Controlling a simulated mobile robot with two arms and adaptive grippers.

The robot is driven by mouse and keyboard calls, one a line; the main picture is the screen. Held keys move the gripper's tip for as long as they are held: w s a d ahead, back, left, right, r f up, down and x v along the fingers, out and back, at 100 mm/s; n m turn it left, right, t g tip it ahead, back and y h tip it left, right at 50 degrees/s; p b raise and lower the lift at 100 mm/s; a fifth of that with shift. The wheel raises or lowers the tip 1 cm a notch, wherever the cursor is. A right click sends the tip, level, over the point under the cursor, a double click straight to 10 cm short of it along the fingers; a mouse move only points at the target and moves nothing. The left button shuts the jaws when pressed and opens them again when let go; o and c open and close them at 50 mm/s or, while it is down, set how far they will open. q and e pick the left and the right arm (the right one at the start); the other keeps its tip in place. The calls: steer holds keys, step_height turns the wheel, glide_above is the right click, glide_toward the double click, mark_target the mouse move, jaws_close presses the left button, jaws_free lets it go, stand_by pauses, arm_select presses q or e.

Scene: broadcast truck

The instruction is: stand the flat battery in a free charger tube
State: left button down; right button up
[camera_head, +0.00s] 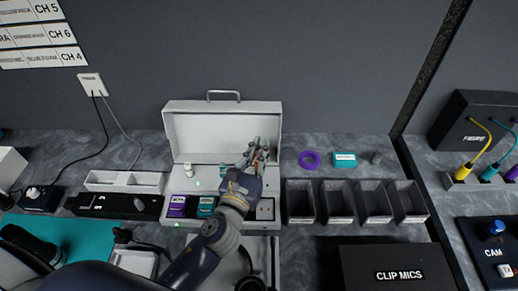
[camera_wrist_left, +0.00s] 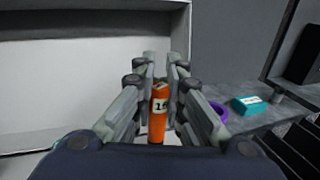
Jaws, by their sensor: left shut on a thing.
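My left gripper (camera_head: 260,150) is over the right part of the open white case (camera_head: 222,107). It is shut on an orange cylindrical battery with a number label. In the left wrist view the battery (camera_wrist_left: 158,115) stands roughly upright between the two fingers (camera_wrist_left: 160,75). In the head view the fingers and arm hide most of the battery and the part of the case below it. I cannot tell whether the battery's lower end touches anything. No charger tube can be clearly made out. My right gripper is not in view.
Purple (camera_head: 178,206) and teal (camera_head: 206,206) labelled items sit in the case's left part. Open dark bins (camera_head: 346,203) stand to its right. A purple ring (camera_head: 309,159) and a teal box (camera_head: 345,159) lie behind them. The raised case lid (camera_head: 181,141) stands behind the gripper.

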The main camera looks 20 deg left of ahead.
mark_target(257, 164)
arm_select(q)
steer(key=shift+f, duration=0.5)
stand_by(1.8)
steer(key=shift+f+b, duration=0.8)
steer(key=shift+f, duration=0.45)
steer(key=c, duration=1.5)
jaws_free()
steer(key=shift+r, duration=0.1)
steer(key=s, duration=1.2)
steer(key=shift+a, duration=0.15)
